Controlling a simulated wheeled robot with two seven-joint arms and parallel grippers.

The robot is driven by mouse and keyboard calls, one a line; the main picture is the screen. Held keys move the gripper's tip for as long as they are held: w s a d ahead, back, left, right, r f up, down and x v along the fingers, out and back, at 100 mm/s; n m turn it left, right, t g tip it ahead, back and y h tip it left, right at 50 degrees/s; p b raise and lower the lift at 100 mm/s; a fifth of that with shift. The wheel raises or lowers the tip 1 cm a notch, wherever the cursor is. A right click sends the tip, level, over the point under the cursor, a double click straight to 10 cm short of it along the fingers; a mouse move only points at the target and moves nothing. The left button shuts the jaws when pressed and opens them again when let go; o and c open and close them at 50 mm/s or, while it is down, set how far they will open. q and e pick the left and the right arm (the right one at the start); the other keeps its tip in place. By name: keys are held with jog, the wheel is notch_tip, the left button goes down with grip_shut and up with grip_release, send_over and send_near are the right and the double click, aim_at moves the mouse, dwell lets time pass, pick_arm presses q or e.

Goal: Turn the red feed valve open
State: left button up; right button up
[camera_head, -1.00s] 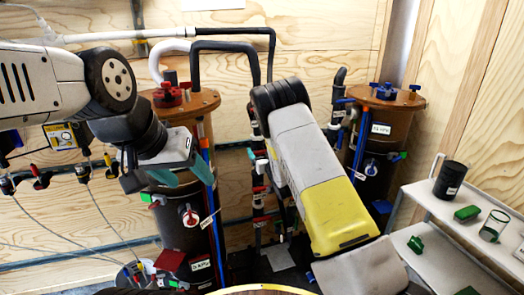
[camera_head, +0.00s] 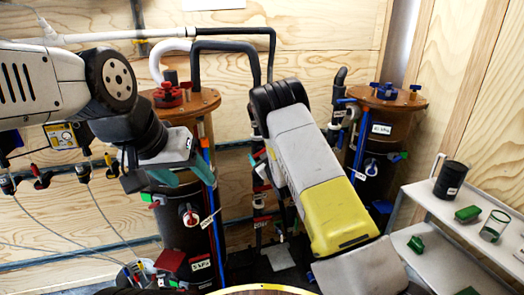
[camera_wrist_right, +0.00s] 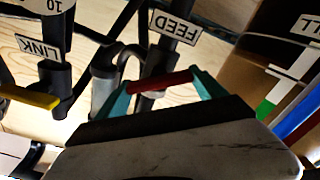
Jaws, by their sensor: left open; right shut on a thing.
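The red feed valve handle (camera_wrist_right: 160,80) shows in the right wrist view, on a dark pipe just below a white FEED tag (camera_wrist_right: 174,27). My right gripper (camera_wrist_right: 163,92) has its teal fingertips at the two ends of the red handle and is shut on it. The handle lies across the pipe, slightly tilted in this view. In the head view my grey and yellow right arm hides most of this spot. My left gripper (camera_head: 182,176) is open and empty in front of the left brown filter housing (camera_head: 183,235).
A second filter housing (camera_head: 372,150) stands at the right.

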jog(key=n, duration=0.6)
jog(key=shift+a+f, duration=0.1)
jog(key=shift+f, duration=0.1)
jog(key=n, duration=0.5)
jog(key=shift+f, duration=0.15)
jog(key=shift+n, duration=0.3)
jog(key=o, duration=1.3)
jog(key=v, duration=0.8)
